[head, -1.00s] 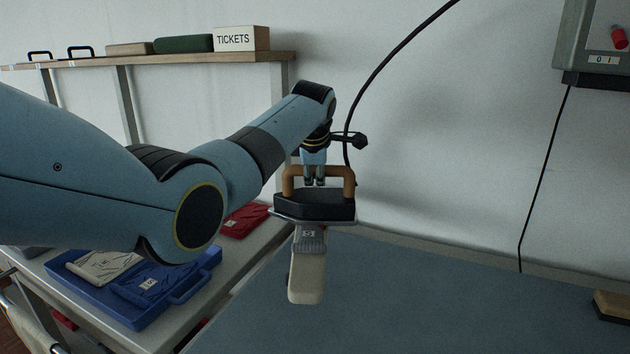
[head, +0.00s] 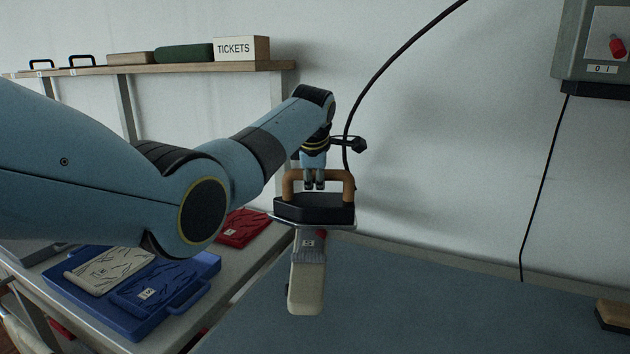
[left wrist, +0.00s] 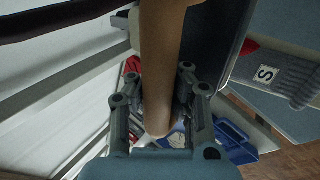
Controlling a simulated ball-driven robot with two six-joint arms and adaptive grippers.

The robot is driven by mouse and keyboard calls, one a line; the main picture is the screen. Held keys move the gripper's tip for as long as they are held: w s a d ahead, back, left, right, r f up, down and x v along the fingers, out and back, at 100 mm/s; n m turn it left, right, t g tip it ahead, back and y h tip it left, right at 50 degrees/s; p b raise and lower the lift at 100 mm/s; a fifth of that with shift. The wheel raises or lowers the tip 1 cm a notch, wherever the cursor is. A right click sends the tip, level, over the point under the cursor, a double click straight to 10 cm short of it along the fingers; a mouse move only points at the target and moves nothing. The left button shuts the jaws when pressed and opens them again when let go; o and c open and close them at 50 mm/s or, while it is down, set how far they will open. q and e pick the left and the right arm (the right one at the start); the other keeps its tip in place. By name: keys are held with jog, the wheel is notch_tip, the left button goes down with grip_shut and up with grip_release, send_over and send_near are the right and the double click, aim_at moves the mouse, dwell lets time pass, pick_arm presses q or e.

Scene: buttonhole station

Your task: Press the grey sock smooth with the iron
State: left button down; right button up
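My left gripper (head: 314,184) is shut on the tan handle of the iron (head: 314,208), which has a dark body and a light sole plate. In the left wrist view the fingers (left wrist: 160,105) lie on both sides of the handle (left wrist: 163,50). The grey sock (head: 309,258), with a white S label, is on a cream board just below and in front of the iron; part of it is hidden behind the iron. It also shows at the right of the left wrist view (left wrist: 290,78). I cannot tell whether the iron touches it. My right gripper is not in view.
A blue tray (head: 205,268) with a cream and a blue folded piece stands on the left table, beside a red piece (head: 243,228). A shelf (head: 180,68) holds a TICKETS box (head: 241,48). A black cable (head: 400,48) runs up behind the iron. The blue-grey surface (head: 450,300) at right is mostly clear.

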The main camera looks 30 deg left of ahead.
pick_arm(q)
jog(key=shift+w+r+p, duration=0.15)
jog(key=shift+r+p, duration=2.1)
jog(key=shift+r, duration=0.7)
jog(key=shift+f, duration=0.15)
